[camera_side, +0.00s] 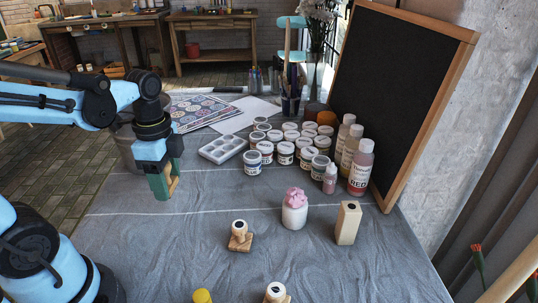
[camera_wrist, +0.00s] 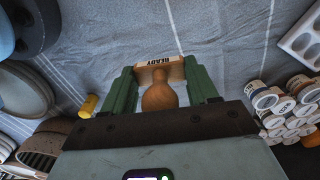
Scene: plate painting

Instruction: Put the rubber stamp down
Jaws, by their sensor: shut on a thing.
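My gripper (camera_side: 165,186) hangs at the left of the cloth-covered table in the side view. Its green fingers are shut on a wooden rubber stamp (camera_side: 173,186), mostly hidden behind them there. In the wrist view the stamp (camera_wrist: 160,96) sits between the two fingers of my gripper (camera_wrist: 160,78), its round knob toward the camera and its block, labelled "READY", beyond. The stamp seems held above the cloth; the exact gap is hard to tell. Another wooden stamp (camera_side: 240,238) stands on the cloth, and one more (camera_side: 276,293) is cut off at the bottom edge.
A wooden block (camera_side: 347,224) and a white jar with a pink top (camera_side: 294,214) stand right of centre. Several paint jars (camera_side: 286,152), bottles (camera_side: 361,170) and a white palette (camera_side: 222,148) fill the back. The cloth (camera_side: 165,240) is clear at front left.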

